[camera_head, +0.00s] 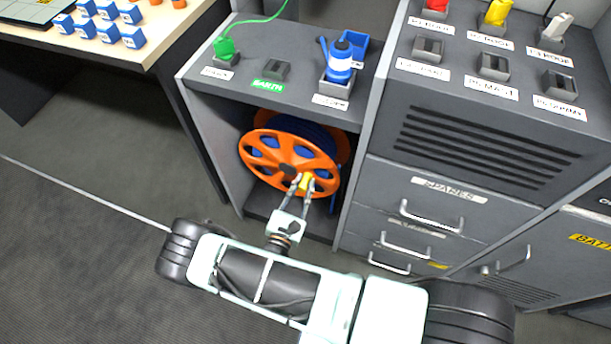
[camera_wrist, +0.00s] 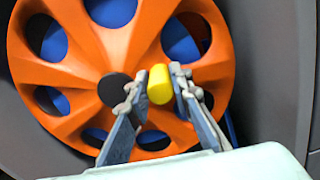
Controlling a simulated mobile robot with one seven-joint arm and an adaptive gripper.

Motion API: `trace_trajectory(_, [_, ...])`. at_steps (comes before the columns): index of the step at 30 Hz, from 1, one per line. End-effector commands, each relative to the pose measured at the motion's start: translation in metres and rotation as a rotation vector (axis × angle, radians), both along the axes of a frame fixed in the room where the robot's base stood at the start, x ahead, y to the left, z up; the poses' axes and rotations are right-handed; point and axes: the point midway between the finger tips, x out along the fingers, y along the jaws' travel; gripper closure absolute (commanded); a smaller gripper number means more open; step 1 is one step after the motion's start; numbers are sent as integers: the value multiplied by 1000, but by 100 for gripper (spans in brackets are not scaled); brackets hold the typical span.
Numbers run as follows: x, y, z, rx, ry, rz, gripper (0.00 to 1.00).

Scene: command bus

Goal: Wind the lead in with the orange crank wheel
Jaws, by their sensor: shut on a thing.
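The orange crank wheel (camera_head: 275,160) stands upright in the open bay of the grey cabinet, with a blue drum of lead (camera_head: 318,136) behind it. The wheel also fills much of the wrist view (camera_wrist: 85,75), with blue showing through its round holes. A yellow crank knob (camera_wrist: 159,85) sticks out from the wheel, right of the black hub in the wrist view. My gripper (camera_head: 300,182) is at the wheel's lower right in the head view. Its two fingers are closed on the yellow knob, one on each side, as the wrist view (camera_wrist: 158,88) shows.
Right stand drawers with handles (camera_head: 430,215). A table with blue blocks (camera_head: 108,32) is at upper left. The bay's side walls are close to the wheel.

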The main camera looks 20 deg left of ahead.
Motion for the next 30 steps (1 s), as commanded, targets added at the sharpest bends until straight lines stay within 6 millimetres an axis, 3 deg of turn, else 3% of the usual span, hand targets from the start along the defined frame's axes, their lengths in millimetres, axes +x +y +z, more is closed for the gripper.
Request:
trace_trajectory(14, [-1,7,-33,453,-32,0,100])
trace_trajectory(30, [0,29,-58,965,-72,0,100])
